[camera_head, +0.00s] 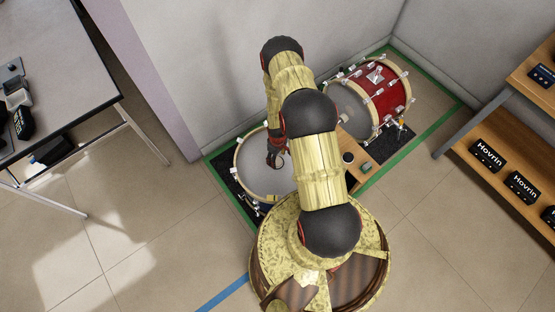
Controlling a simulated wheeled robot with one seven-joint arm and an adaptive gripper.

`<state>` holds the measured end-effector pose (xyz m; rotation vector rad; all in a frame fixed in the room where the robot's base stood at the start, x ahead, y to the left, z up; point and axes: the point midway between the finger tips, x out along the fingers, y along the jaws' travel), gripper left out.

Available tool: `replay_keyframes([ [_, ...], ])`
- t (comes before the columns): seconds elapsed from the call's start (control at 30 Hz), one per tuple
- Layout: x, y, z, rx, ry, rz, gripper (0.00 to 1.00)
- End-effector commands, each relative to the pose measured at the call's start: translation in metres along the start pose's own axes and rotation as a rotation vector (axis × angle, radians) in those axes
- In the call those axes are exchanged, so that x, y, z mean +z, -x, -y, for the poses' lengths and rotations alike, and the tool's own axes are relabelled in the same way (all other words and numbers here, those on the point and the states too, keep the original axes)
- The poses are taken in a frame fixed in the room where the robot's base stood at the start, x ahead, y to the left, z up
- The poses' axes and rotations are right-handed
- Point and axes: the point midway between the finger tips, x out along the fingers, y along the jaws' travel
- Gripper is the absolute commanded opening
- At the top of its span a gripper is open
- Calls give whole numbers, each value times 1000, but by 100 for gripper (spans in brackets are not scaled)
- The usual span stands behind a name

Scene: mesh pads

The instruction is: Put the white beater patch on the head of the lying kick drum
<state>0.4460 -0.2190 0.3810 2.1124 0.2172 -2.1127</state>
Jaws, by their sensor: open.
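The lying kick drum shows a pale grey head (253,178) facing up inside a light hoop, to the left of my arm. My gripper (276,160) is dark with red parts and hangs over the upper right part of this head. It is open, small in the picture, and I cannot tell its exact height above the head. I cannot make out the white beater patch; it may be hidden by my arm or too pale to tell from the head. My arm covers the drum's right side.
A red drum (383,102) stands on its side at the back right. A small wooden table (352,177) with a dark cup-like item (348,157) is right of my arm. A desk (60,80) is at left, a wooden shelf (500,180) at right. Open floor lies lower left.

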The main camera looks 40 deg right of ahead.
Motion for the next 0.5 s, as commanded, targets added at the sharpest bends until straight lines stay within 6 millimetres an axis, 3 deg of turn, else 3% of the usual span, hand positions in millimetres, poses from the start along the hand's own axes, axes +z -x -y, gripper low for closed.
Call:
replay_keyframes([
  [0.03,-1,16,-1,1,0,-2,60],
  [0.2,-1,52,-1,1,0,-2,60],
  [0.5,0,89,0,-1,1,0,60],
])
